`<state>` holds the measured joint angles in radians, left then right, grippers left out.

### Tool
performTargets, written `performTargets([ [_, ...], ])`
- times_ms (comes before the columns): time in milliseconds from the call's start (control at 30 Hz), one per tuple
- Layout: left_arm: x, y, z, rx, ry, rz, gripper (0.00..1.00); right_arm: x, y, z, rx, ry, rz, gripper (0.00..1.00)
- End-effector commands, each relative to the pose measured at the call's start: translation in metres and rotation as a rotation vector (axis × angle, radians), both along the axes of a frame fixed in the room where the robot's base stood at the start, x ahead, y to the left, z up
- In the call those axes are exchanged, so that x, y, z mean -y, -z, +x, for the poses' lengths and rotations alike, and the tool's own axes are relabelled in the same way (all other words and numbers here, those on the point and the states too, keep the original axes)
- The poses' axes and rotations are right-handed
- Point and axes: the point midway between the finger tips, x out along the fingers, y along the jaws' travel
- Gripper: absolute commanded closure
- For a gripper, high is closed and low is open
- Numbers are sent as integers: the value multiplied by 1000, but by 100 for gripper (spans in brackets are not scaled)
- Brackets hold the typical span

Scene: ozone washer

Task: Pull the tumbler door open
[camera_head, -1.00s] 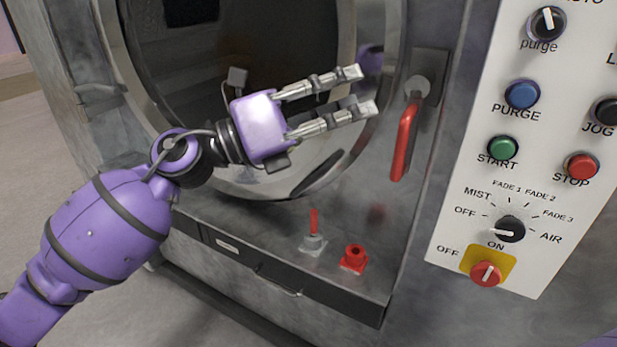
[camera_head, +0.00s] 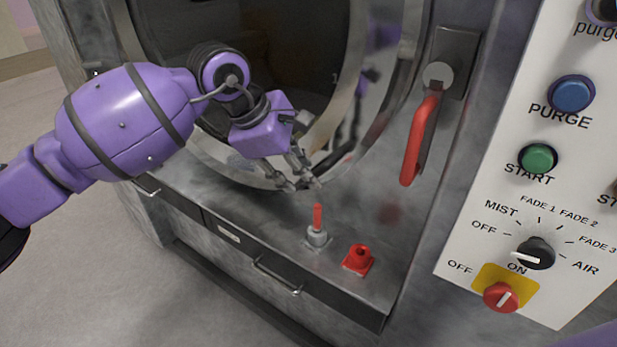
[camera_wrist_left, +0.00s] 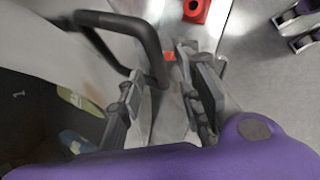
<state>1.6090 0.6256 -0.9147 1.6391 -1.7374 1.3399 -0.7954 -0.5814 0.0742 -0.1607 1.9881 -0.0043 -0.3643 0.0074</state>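The round tumbler door (camera_head: 215,165) has a metal rim and dark glass, and it looks shut. My left gripper (camera_head: 301,184) points downward at the lower part of the door. In the left wrist view its two fingers (camera_wrist_left: 160,80) are spread apart, with the bent end of the handle showing between their tips. I cannot tell whether they touch it. My right gripper is out of view.
A red lever (camera_head: 418,140) is right of the door. On the ledge below are a small red-tipped switch (camera_head: 317,228) and a red fitting (camera_head: 358,260). A white control panel (camera_head: 500,235) stands at right. Open floor (camera_head: 80,270) is at left.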

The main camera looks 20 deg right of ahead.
Motion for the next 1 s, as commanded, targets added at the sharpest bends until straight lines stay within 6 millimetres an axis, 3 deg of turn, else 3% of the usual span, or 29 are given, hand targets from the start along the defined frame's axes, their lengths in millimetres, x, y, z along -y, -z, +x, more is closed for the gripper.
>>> performTargets([
  [300,18,32,5,-1,-2,-2,68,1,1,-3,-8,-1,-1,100],
  [600,20,34,5,-1,-1,-2,68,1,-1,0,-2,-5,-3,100],
  [833,20,34,5,-1,-1,-2,98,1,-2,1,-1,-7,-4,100],
  [1000,20,34,5,0,-1,-2,100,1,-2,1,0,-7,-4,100],
])
